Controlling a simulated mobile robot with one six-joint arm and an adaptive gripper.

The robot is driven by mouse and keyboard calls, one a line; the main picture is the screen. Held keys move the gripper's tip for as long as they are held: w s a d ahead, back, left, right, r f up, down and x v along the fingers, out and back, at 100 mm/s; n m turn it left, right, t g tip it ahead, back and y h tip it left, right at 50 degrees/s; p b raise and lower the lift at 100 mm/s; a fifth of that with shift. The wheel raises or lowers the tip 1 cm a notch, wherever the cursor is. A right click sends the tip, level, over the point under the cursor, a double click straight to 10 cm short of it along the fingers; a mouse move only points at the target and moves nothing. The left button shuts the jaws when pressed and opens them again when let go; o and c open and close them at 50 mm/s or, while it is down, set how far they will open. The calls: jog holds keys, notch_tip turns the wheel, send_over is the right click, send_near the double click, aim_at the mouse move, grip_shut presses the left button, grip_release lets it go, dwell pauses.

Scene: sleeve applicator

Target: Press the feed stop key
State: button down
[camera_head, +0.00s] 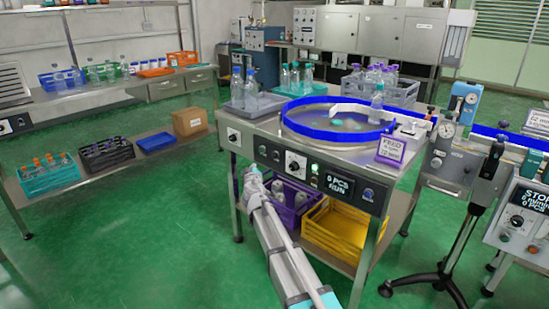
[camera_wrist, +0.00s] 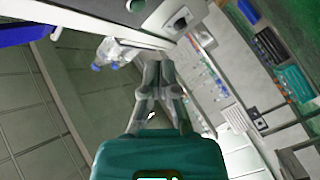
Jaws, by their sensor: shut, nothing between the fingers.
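The feed table (camera_head: 215,113) has a dark front panel with a row of controls. A black knob on a white plate (camera_head: 296,163), a green-lit key (camera_head: 314,168) and a display reading "6 PCS RUN" (camera_head: 339,187) sit on it. I cannot tell for sure which control is the feed stop key. My gripper (camera_head: 254,172) is in front of the panel, left of the lit key; I see no contact. In the wrist view my gripper (camera_wrist: 153,64) has its fingers together and empty, near a panel edge with a dark knob on a light plate (camera_wrist: 180,21).
A turntable with a blue rim (camera_head: 290,127) tops the table, beside a purple "FEED" sign (camera_head: 391,151). A purple crate (camera_head: 286,212) and a yellow crate (camera_head: 312,231) sit below. A black stand (camera_head: 444,265) is at right. Green floor (camera_head: 160,260) is clear at left.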

aim_at(272, 155)
jog(key=shift+w+d, duration=1)
jog(key=shift+w, duration=0.2)
jog(key=shift+w+d, duration=0.85)
jog(key=shift+w, duration=0.25)
jog(key=shift+w+d, duration=0.9)
jog(key=shift+w, duration=0.2)
jog(key=shift+w+d, duration=0.55)
jog(key=shift+w, duration=0.2)
dwell(0.4)
jog(key=shift+s+a, duration=0.1)
jog(key=shift+s, duration=0.05)
jog(key=shift+s+a, duration=0.45)
jog(key=shift+s, duration=0.1)
dwell(0.6)
jog(key=shift+s+a, duration=0.8)
jog(key=shift+s, duration=0.2)
jog(key=shift+s+a, duration=0.75)
jog(key=shift+s, duration=0.25)
